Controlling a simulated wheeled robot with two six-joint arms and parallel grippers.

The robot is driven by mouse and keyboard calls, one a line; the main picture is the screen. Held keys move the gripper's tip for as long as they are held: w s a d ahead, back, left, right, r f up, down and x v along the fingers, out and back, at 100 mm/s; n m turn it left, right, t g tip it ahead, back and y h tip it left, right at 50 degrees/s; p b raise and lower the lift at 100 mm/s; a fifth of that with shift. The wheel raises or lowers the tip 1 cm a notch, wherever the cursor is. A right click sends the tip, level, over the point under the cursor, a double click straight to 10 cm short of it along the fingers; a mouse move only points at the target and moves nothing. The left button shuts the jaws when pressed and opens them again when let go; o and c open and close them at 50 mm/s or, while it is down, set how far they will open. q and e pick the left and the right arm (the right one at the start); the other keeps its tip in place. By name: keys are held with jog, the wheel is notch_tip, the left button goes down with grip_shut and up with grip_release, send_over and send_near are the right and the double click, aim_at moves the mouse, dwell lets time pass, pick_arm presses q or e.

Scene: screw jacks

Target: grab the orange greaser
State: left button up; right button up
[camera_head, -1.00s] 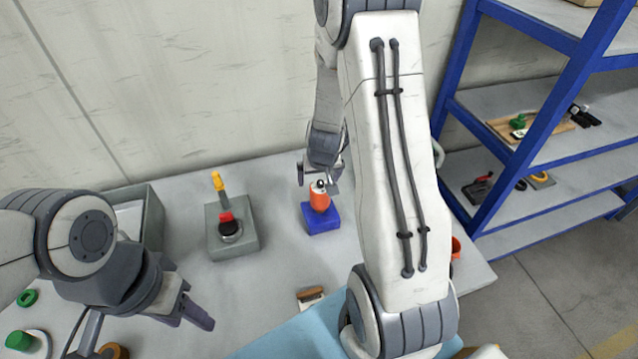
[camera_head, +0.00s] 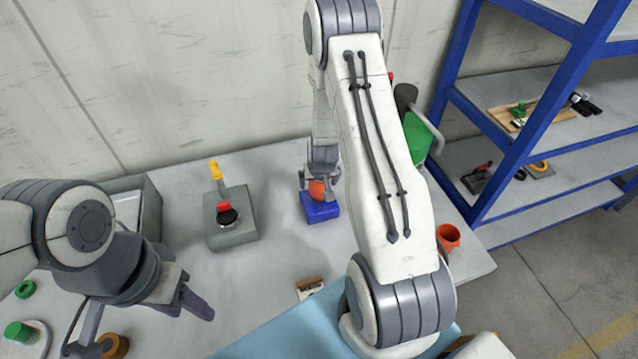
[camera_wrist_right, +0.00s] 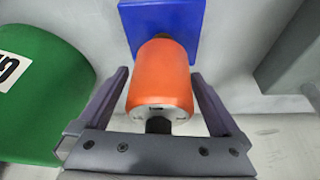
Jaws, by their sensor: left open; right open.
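The orange greaser (camera_head: 317,188) stands on a blue block (camera_head: 321,210) on the table. In the right wrist view the orange greaser (camera_wrist_right: 160,78) lies between the two fingers, with the blue block (camera_wrist_right: 186,22) beyond it. My right gripper (camera_head: 320,178) is open around the greaser, and a gap shows beside it on each side in the wrist view (camera_wrist_right: 160,95). The gripper hides the greaser's top in the head view. My left gripper (camera_head: 200,305) is open and empty over the table's front left.
A grey box with a red button and yellow lever (camera_head: 230,228) stands left of the blue block. A green object (camera_head: 418,135) and an orange cup (camera_head: 448,237) are at the right. A grey bin (camera_head: 150,205) is at the left. A blue shelf (camera_head: 500,165) stands far right.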

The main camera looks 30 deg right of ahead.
grip_shut()
jog(key=shift+r, duration=0.1)
